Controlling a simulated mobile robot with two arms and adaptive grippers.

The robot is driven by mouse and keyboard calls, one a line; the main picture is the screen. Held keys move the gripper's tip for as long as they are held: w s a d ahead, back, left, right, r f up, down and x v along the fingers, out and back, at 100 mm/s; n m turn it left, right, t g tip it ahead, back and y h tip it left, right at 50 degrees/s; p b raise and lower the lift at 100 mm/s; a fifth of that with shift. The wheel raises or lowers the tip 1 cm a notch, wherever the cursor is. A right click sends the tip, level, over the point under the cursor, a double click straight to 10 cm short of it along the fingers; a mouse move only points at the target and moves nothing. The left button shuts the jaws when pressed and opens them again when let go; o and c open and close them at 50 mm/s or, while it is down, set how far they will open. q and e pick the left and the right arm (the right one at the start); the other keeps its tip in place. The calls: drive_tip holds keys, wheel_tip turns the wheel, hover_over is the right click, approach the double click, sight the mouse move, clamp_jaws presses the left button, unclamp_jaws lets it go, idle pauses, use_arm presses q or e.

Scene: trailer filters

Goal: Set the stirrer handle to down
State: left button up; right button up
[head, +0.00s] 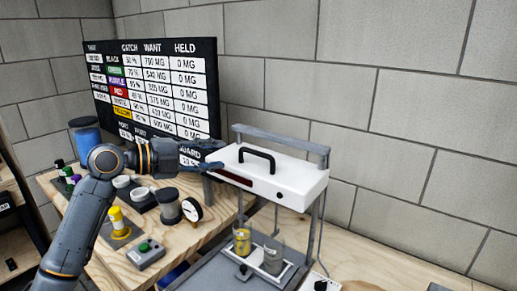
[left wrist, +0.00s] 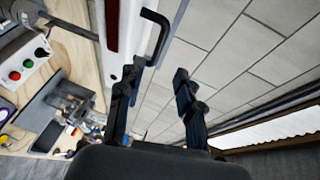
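The stirrer is a white box head (head: 270,177) on a grey frame, with a black bracket-shaped handle (head: 257,157) standing up on it. The handle also shows in the left wrist view (left wrist: 156,35), ahead of the fingers and nearer the left one. My left gripper (head: 213,156) is at the left end of the white head, short of the handle. In the left wrist view my left gripper (left wrist: 155,85) has its fingers apart with nothing clearly held between them. Two beakers stand under the head, one with yellow content (head: 242,241) and one greyish (head: 273,260). My right gripper is not in view.
A black board (head: 150,85) with a table of values stands behind my left arm. On the wooden bench (head: 185,237) are a dial gauge (head: 192,209), a dark-lidded jar (head: 168,206), a green-button box (head: 145,253) and a yellow-topped item (head: 117,218). A block wall (head: 400,90) closes the back.

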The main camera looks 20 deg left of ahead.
sight(253, 153)
use_arm(q)
drive_tip(key=p+x, duration=0.3)
drive_tip(key=x, duration=0.8)
drive_tip(key=shift+d+p, duration=0.1)
drive_tip(key=shift+p, duration=0.2)
drive_tip(key=shift+w+d+f, duration=0.2)
drive_tip(key=shift+w, duration=0.1)
drive_tip(key=shift+c, duration=0.8)
clamp_jaws()
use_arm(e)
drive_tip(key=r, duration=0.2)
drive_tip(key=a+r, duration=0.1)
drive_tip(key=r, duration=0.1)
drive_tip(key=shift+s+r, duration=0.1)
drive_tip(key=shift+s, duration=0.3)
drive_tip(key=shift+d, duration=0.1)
